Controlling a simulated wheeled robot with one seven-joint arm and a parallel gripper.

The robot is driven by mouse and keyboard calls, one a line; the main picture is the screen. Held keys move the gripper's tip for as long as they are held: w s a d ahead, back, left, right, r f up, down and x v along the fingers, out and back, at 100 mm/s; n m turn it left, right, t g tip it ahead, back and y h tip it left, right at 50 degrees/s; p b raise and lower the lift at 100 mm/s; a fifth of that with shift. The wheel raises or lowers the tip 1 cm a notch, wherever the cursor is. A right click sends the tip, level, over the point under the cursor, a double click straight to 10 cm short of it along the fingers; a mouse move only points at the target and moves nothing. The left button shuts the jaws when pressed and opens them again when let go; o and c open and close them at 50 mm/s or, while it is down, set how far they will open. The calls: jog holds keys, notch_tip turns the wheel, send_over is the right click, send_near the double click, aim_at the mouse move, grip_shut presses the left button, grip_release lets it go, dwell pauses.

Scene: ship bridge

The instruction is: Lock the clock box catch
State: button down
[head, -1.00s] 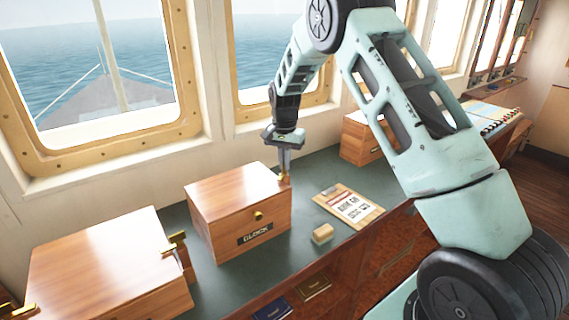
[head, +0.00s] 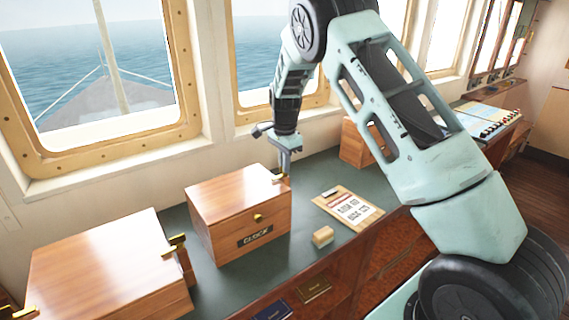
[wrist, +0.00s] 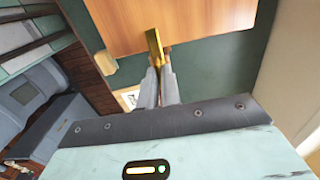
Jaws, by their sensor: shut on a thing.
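The clock box (head: 225,205) is a wooden box with a label reading CLOCK and a small brass knob on its front. It stands on the green counter, and its lid looks shut. My gripper (head: 285,172) is at the box's right side, by the top edge. The brass catch (wrist: 155,46) shows in the wrist view as a flat bar beside the box's wooden top (wrist: 190,20). My gripper's fingertips (wrist: 164,70) are closed on its near end. In the head view the catch (head: 279,178) is small and partly hidden by the fingers.
A larger wooden box (head: 95,260) with brass fittings stands at the left. A clipboard (head: 350,207) and a small wooden block (head: 323,237) lie right of the clock box. Another wooden box (head: 356,145) stands farther back. Window walls bound the counter behind.

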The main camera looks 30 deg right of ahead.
jog(key=shift+w+r, duration=0.1)
jog(key=shift+r, duration=0.05)
jog(key=c, duration=1.6)
grip_release()
notch_tip(320, 180, up, 17)
jog(key=b, duration=0.4)
jog(key=shift+r, duration=0.15)
